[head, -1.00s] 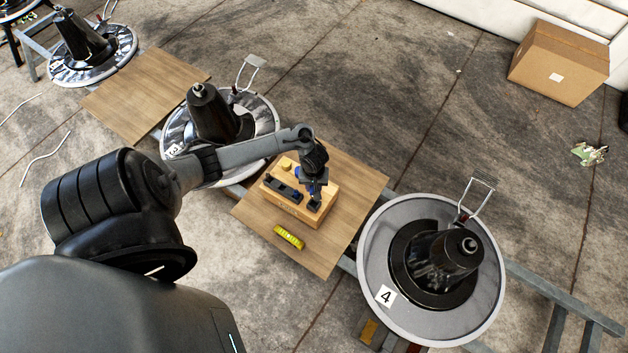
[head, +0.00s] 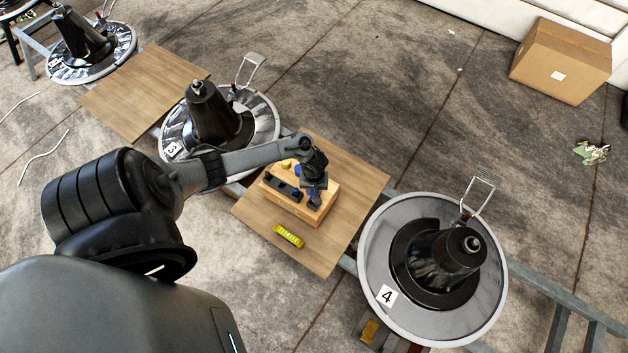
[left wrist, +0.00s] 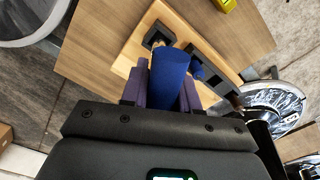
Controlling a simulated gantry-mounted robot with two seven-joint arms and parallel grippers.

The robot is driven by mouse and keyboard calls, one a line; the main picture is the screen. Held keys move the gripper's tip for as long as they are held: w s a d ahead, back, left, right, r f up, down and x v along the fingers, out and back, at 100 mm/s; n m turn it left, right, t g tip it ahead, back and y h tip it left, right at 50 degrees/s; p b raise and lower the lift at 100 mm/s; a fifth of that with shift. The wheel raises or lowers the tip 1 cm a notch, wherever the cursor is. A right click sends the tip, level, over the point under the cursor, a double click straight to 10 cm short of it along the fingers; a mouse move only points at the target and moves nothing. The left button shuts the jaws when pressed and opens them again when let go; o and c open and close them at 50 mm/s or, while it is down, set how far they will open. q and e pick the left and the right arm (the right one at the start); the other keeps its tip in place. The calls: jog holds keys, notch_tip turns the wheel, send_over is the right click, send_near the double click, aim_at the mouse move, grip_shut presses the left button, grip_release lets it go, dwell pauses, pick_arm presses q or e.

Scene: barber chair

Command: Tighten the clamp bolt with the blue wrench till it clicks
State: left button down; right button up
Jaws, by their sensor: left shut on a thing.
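My left gripper (head: 314,187) is over the right end of a wooden block (head: 288,206) on the wooden board between bases 3 and 4. In the left wrist view its purple fingers (left wrist: 166,92) are shut on a thick blue handle (left wrist: 171,75), which I take for the blue wrench. The handle sits over or in the block; whether it is clear of it I cannot tell. Chair base 4 (head: 376,270) has a black column (head: 442,262) with a bright metal top. Chair base 3 (head: 262,120) has a similar column (head: 211,115). I cannot single out the clamp bolt.
The block also carries black holders (head: 281,188) and a yellow round piece (head: 288,163). A yellow level (head: 289,235) lies on the board (head: 355,190) in front of the block. Grey rails run under the bases. A cardboard box (head: 560,60) stands far right.

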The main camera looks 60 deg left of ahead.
pick_arm(q)
jog(key=shift+f, duration=0.55)
jog(key=shift+p, duration=0.35)
dwell(0.6)
jog(key=shift+p, duration=0.4)
jog(key=shift+f+b, duration=0.3)
jog(key=shift+f, duration=0.25)
dwell(0.6)
jog(key=shift+f+b, duration=0.55)
jog(key=shift+f, duration=0.5)
jog(key=shift+f, duration=0.3)
dwell(0.4)
